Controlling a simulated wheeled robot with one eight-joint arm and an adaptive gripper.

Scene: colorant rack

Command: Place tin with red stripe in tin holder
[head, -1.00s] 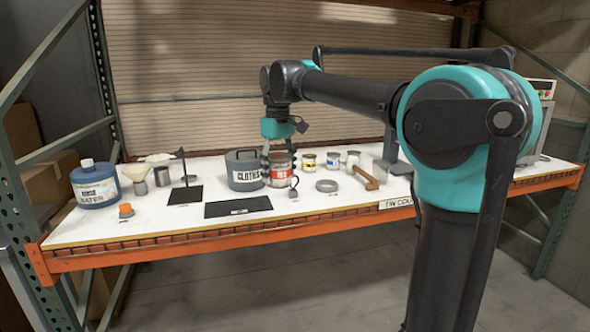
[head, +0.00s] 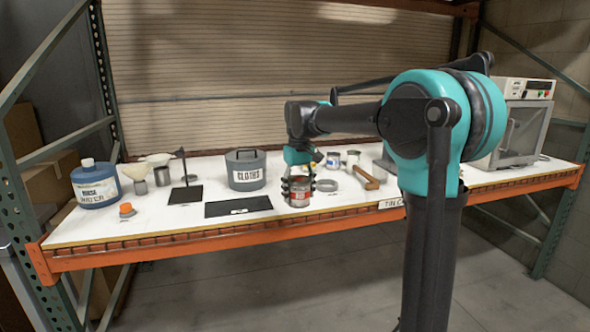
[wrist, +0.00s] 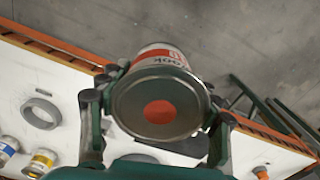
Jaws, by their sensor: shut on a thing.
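My gripper (head: 298,186) is shut on a metal tin with a red and white label (head: 299,197), near the front edge of the shelf. In the wrist view the tin's round lid with a red dot (wrist: 158,108) faces the camera, between my gripper's fingers (wrist: 158,92). A low grey ring (head: 327,186), seemingly the tin holder, lies on the white top just right of the held tin. This ring also shows at the left of the wrist view (wrist: 40,112) and looks empty.
A grey CLOTHS can (head: 246,170) and a black mat (head: 238,206) are to the left. A wooden-handled tool (head: 367,178) lies right of the ring. Small tins (head: 333,160) stand behind it. A blue water jug (head: 95,186) is far left.

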